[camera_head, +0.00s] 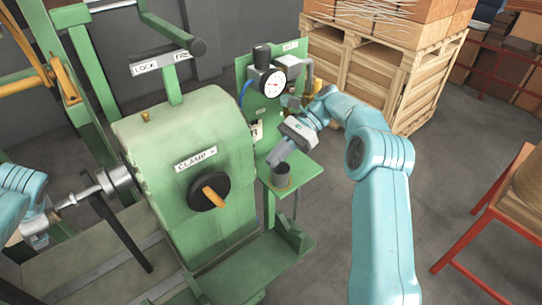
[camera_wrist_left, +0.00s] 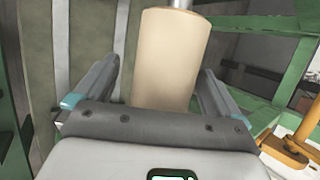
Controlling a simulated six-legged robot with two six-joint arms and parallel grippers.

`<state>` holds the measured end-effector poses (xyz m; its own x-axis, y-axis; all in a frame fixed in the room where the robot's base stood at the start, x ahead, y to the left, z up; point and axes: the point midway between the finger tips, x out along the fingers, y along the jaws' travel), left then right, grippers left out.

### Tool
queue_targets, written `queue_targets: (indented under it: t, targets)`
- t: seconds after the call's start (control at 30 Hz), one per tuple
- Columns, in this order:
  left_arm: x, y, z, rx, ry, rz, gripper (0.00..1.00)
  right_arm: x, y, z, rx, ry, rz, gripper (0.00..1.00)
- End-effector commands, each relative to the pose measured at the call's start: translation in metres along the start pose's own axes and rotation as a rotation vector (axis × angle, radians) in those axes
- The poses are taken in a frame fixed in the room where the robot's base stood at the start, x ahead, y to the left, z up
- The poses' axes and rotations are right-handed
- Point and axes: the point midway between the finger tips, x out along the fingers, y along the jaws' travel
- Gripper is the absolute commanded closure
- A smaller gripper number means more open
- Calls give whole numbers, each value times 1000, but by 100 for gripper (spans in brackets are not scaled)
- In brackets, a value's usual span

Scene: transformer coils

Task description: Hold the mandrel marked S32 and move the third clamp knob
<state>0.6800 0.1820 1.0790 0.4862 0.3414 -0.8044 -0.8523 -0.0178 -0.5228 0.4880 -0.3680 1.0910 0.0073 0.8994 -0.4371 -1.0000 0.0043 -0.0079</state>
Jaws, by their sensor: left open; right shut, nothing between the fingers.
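A beige cylinder (camera_wrist_left: 168,60), apparently the mandrel, stands between the fingers of my open left gripper (camera_wrist_left: 160,75) in the left wrist view. Gaps show on both sides of it, and no S32 mark is visible. In the head view the left gripper (camera_head: 37,240) is partly cut off at the left edge, beside a metal shaft (camera_head: 85,193). The black clamp knob (camera_head: 209,193) with an orange bar sits on the green machine's front, under a "CLAMP >" label. My right gripper (camera_head: 278,155) is shut and empty, to the knob's upper right.
A dark cup (camera_head: 282,174) stands on a small green shelf (camera_head: 306,168) just below the right gripper. A dial gauge (camera_head: 273,84) is on the green panel behind. The green machine housing (camera_head: 185,135) fills the middle.

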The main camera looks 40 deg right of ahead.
Motion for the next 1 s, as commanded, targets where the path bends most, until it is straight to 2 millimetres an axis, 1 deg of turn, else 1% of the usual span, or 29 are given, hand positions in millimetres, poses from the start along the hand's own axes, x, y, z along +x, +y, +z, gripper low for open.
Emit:
queue_targets:
  t: [0.07, 0.17, 0.27, 0.5, 0.6, 0.7, 0.8, 1.0]
  targets:
    - [-6, -1, 0, 0, 0, -3, 2, 1, 0, -1, 0, 0, 0, 100]
    - [-20, -1, -1, 0, 1, -5, 2, 2, 0, -5, 0, 0, 0, 100]
    - [-44, -1, -2, 0, 2, -6, 2, 4, 0, -9, 0, 0, 0, 100]
    - [-110, 0, -4, 2, 2, -4, 2, 7, 0, -15, 0, 0, 0, 100]
    - [-132, -1, -5, 3, 2, -4, 2, 7, 0, -15, 0, 0, 0, 100]
    - [-148, -1, -5, 4, 1, -2, 2, 7, 0, -15, 0, 0, 0, 100]
    - [-158, -1, -6, 4, 2, -1, 2, 7, 0, -15, 0, 0, 0, 100]
    - [-163, 0, -5, 5, 0, 1, 2, 7, 0, -15, 0, 0, 0, 100]
